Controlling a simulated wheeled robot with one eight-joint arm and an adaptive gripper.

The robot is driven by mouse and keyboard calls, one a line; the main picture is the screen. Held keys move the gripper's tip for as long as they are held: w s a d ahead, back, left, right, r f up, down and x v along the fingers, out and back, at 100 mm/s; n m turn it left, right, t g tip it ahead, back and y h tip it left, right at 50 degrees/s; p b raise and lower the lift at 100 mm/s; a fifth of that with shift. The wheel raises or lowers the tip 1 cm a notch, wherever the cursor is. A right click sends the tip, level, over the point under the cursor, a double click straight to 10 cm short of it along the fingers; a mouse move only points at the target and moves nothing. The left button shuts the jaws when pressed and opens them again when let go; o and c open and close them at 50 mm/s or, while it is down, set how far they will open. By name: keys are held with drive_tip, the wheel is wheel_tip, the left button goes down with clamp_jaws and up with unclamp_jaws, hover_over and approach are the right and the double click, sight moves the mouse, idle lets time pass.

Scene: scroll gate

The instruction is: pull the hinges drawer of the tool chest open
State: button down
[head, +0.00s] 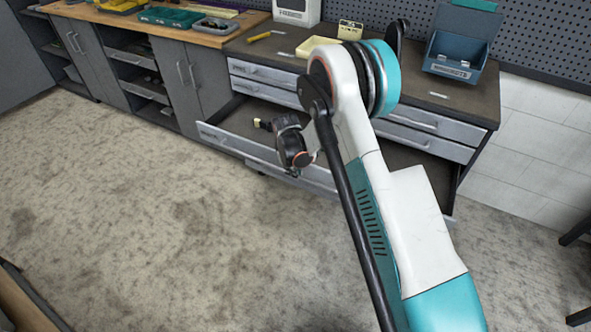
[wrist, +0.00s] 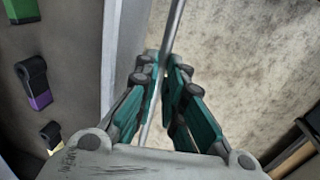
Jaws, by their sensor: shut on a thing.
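A lower drawer (head: 238,145) of the grey tool chest (head: 480,112) stands pulled out over the floor; its label is not legible, so I cannot tell its name. In the wrist view its front panel (wrist: 124,50) runs along the left of my gripper (wrist: 161,78). The teal fingers are shut on the drawer's thin metal handle (wrist: 174,30), which passes between them. Inside the drawer lie small dark pieces with green, purple (wrist: 36,84) and yellow parts. In the head view my arm covers the drawer's middle and hides the fingertips.
Shut drawers (head: 262,72) sit above the open one. A blue bin (head: 457,55) and a yellow tray (head: 315,47) stand on the chest top. A workbench (head: 170,30) with cabinets adjoins at left. The concrete floor (head: 130,210) in front is clear.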

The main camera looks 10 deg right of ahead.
drive_tip(key=c, duration=1.7)
unclamp_jaws()
drive_tip(key=r, duration=0.4)
drive_tip(key=s+a+r, duration=0.1)
drive_tip(key=r, duration=0.6)
drive_tip(key=shift+s+a+r, duration=0.25)
drive_tip(key=shift+s+r, duration=0.1)
drive_tip(key=shift+s, duration=0.05)
